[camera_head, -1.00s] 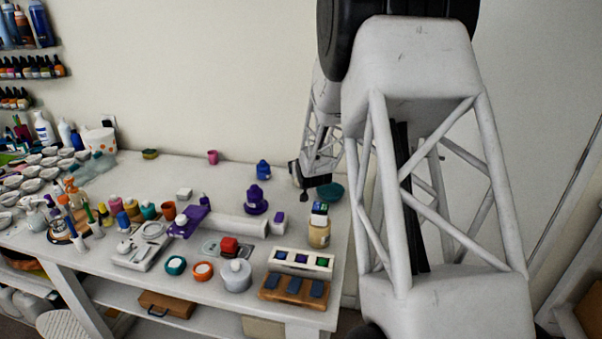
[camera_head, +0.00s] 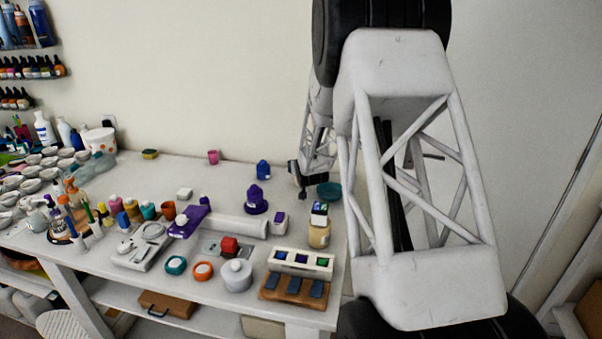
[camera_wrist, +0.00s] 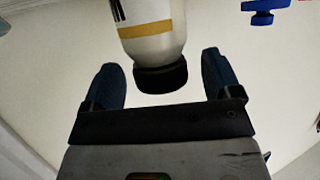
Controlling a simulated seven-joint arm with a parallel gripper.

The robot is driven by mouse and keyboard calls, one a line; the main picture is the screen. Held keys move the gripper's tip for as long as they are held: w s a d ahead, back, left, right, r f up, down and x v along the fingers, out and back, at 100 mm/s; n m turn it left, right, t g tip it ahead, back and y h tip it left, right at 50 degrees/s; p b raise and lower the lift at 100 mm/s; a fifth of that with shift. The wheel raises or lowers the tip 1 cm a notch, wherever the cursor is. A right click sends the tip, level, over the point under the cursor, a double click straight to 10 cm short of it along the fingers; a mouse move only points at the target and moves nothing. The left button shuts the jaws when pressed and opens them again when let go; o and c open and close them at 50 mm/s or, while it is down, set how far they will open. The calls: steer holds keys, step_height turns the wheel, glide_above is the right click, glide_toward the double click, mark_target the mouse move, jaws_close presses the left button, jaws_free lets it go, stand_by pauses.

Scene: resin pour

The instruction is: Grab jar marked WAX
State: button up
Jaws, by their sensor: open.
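A pale jar (camera_wrist: 148,38) with a black lid, a yellow band and part of a dark-marked label shows in the wrist view. The label is cut off at the top edge, so I cannot read WAX on it. My gripper (camera_wrist: 160,64) is open, with a blue finger on each side of the jar's lid end. The fingers appear apart from the jar, with gaps on both sides. In the head view my gripper (camera_head: 301,186) is small, near the back right of the table, and I cannot make out the jar there for certain.
A purple bottle (camera_head: 256,200) and a cream jar (camera_head: 319,236) stand nearer the front.

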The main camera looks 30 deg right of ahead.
steer(key=shift+w+d+f, duration=0.2)
steer(key=shift+w+f, duration=0.05)
steer(key=shift+w, duration=0.35)
steer(key=shift+c, duration=0.2)
steer(key=c, duration=1)
steer(key=shift+r, duration=0.1)
steer(key=shift+c, duration=0.2)
steer(key=shift+r, duration=4.95)
